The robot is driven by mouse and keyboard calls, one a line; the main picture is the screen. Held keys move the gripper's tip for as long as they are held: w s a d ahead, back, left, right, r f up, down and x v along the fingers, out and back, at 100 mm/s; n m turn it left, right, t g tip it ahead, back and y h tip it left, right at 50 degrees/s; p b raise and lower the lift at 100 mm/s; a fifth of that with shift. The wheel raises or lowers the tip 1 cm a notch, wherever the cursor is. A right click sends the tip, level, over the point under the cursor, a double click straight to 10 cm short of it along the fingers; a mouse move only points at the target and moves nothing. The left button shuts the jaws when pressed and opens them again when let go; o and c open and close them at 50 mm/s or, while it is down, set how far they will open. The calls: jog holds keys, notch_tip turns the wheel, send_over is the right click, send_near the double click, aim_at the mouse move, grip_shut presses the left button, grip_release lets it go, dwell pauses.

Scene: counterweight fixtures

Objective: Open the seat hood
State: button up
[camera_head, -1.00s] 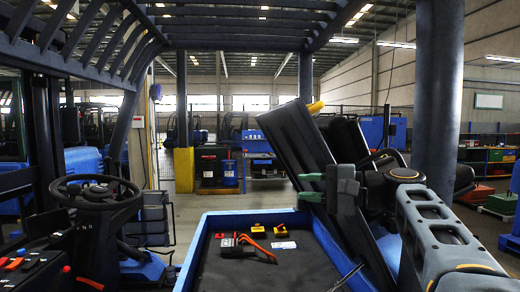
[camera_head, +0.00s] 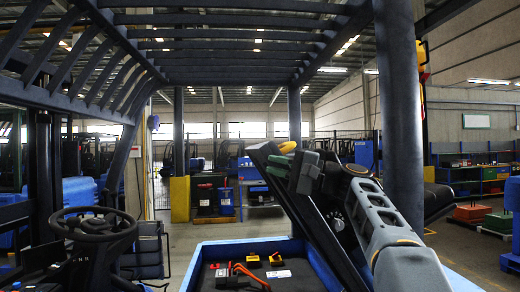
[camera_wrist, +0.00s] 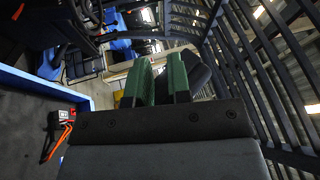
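The seat hood (camera_head: 300,212) is a dark, blue-edged panel in the head view. It is tilted up and leans left over the right side of an open blue-rimmed compartment (camera_head: 222,243). A yellow knob (camera_head: 287,147) is at its upper end. My gripper (camera_head: 277,167) is at the hood's upper end, just below the knob, its fingers pointing left. In the wrist view its two green fingers (camera_wrist: 158,88) stand apart with a narrow gap and nothing clearly between them. A dark padded shape (camera_wrist: 200,75) shows behind the right finger. I cannot tell whether the gripper touches the hood.
The compartment holds a red-orange cable (camera_head: 250,277), small yellow parts (camera_head: 277,258) and a white card. A steering wheel (camera_head: 93,223) is at the left. An overhead guard (camera_head: 210,18) and a thick post (camera_head: 400,110) frame the cab. Open floor lies behind.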

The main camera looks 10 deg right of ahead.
jog(key=a+r+p, duration=0.2)
jog(key=a, duration=0.5)
jog(key=shift+w+a+r, duration=0.2)
jog(key=shift+w, duration=0.2)
grip_shut()
